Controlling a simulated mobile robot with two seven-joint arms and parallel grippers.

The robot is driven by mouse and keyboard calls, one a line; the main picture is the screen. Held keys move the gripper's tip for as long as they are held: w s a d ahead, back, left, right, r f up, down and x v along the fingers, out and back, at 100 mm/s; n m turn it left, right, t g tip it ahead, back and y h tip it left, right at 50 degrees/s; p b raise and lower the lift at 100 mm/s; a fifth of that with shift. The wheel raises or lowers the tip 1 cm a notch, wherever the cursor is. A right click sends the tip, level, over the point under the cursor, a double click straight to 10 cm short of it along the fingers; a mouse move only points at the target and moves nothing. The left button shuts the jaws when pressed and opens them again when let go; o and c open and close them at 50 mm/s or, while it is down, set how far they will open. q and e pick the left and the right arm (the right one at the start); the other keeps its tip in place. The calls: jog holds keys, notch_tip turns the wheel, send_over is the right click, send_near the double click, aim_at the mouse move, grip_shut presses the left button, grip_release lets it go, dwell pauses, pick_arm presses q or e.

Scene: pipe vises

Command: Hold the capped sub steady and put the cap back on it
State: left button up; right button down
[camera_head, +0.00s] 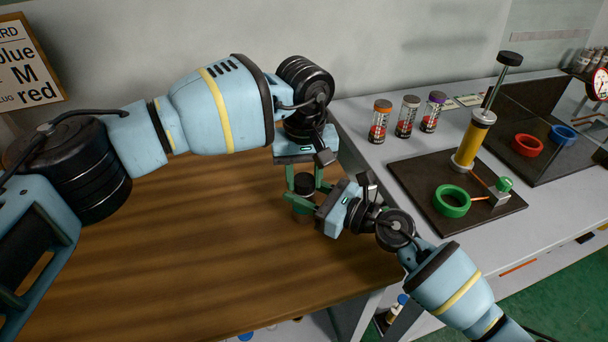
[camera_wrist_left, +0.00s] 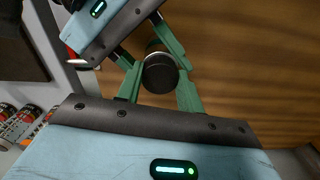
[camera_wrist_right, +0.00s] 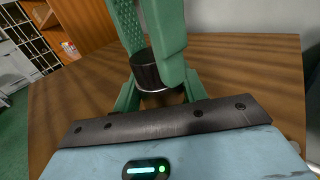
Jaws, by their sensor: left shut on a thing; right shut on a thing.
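The black ribbed cap (camera_head: 304,182) sits between the green fingers of my left gripper (camera_head: 305,187), which reaches down from above and is shut on it. The cap also shows in the left wrist view (camera_wrist_left: 160,74), top face toward the camera, and in the right wrist view (camera_wrist_right: 147,70). The sub (camera_head: 303,207) is upright below the cap, largely hidden by fingers. My right gripper (camera_head: 304,199) comes in low from the right and is shut on the sub. Cap and sub are in line; I cannot tell whether the cap is seated or a small gap remains.
The wooden table (camera_head: 180,250) is clear around the grippers. On the grey bench at right are several capped cans (camera_head: 406,116), a dark board (camera_head: 415,175) with a green ring (camera_head: 452,201), and a yellow cylinder (camera_head: 470,143). The two grippers are very close together.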

pick_arm(q)
jog(key=o, duration=1.1)
jog(key=shift+o, duration=0.2)
jog(key=shift+r, duration=0.1)
notch_tip(320, 180, up, 12)
pick_arm(e)
jog(key=c, duration=0.7)
grip_release()
jog(key=shift+d, duration=0.1)
